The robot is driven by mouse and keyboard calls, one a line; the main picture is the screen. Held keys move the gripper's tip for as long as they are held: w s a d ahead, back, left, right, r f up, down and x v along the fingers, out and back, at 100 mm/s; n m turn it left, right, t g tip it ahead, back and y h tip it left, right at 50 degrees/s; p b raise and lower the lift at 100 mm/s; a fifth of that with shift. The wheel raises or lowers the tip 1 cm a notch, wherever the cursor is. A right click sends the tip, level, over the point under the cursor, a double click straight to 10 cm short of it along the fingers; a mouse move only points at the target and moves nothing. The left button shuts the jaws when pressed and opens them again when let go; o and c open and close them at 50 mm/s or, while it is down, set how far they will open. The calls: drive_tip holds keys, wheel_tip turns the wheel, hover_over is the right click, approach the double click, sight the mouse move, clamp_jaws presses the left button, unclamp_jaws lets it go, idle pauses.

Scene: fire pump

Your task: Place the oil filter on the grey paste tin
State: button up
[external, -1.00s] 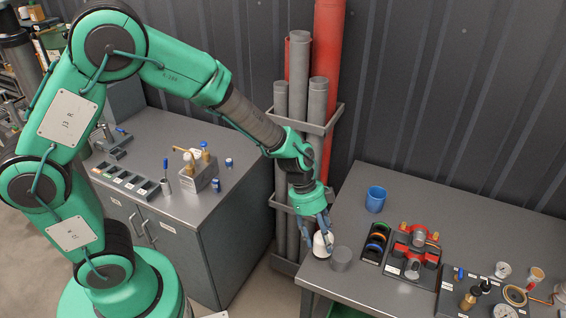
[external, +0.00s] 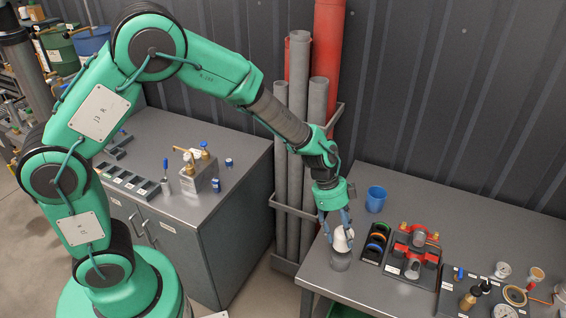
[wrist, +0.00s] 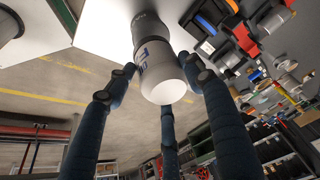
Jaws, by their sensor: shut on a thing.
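The oil filter is a white cylinder (external: 343,239) held in my gripper (external: 338,226) above the right bench. In the wrist view the filter (wrist: 163,80) fills the space between the blue fingers, with dark and blue print on its side. The gripper is shut on it. The grey paste tin (external: 340,261) stands on the bench near its left end, directly below the filter in the external view. The filter overlaps the tin's top edge there, and I cannot tell whether they touch.
A blue cup (external: 376,198) stands behind on the same bench. Right of the tin are a black tray with coloured rings (external: 376,241) and a red valve assembly (external: 415,250). Grey and red pipes stand in a rack (external: 300,130) left of the bench.

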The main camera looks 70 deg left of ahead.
drive_tip(key=shift+w, duration=0.2)
drive_tip(key=shift+w, duration=0.2)
drive_tip(key=shift+f, duration=1.8)
drive_tip(key=shift+f, duration=0.1)
drive_tip(key=o, duration=1.4)
drive_tip(key=shift+c, duration=0.2)
drive_tip(key=shift+a+r, duration=0.1)
drive_tip(key=shift+r, duration=0.25)
drive_tip(key=v, duration=1.1)
drive_tip(key=shift+r, duration=0.25)
